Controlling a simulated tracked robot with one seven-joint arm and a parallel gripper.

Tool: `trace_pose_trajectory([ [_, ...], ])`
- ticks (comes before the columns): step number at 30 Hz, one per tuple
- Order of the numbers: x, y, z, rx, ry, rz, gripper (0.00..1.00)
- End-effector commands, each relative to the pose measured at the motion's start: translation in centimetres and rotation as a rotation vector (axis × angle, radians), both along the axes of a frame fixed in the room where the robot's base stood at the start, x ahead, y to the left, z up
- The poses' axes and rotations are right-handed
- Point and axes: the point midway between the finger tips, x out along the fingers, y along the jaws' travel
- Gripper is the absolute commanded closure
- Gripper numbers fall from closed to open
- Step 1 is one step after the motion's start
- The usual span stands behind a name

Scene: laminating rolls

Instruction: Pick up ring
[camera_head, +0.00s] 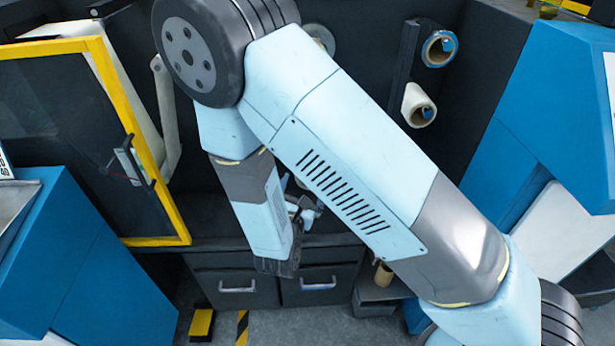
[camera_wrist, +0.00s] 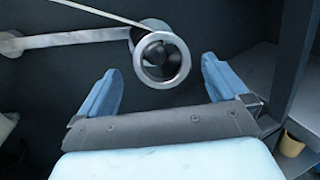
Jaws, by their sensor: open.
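A shiny metal ring (camera_wrist: 139,60) shows in the upper middle of the wrist view. Its round opening faces the camera, and a dark round part shows through it. It appears to be at the end of a pale arm or bar (camera_wrist: 70,40) coming from the left. My gripper (camera_wrist: 160,66) is open and empty, with one blue finger on each side of the ring and clear gaps between. How far the ring is beyond the fingertips I cannot tell. In the head view my arm covers the middle, and I cannot make out the ring.
In the head view, a yellow-framed glass door (camera_head: 115,90) stands at the left. Rolls (camera_head: 418,105) hang on the dark wall at the upper right. Drawers (camera_head: 320,287) are below. A dark shelf unit (camera_wrist: 300,110) stands close at the right in the wrist view.

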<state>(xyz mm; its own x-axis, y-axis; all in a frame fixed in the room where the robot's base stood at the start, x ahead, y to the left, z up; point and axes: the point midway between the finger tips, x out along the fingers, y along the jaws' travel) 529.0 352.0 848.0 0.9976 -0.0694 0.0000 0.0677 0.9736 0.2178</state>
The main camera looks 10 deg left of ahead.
Motion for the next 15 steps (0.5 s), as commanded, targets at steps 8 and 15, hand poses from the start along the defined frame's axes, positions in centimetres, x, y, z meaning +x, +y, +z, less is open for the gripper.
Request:
trace_pose_trajectory([
  [8,3.6,-0.5,-0.1,0.001,-0.001,-0.003,0.00],
  [15,5.0,-0.6,-0.1,0.001,0.000,-0.001,0.00],
])
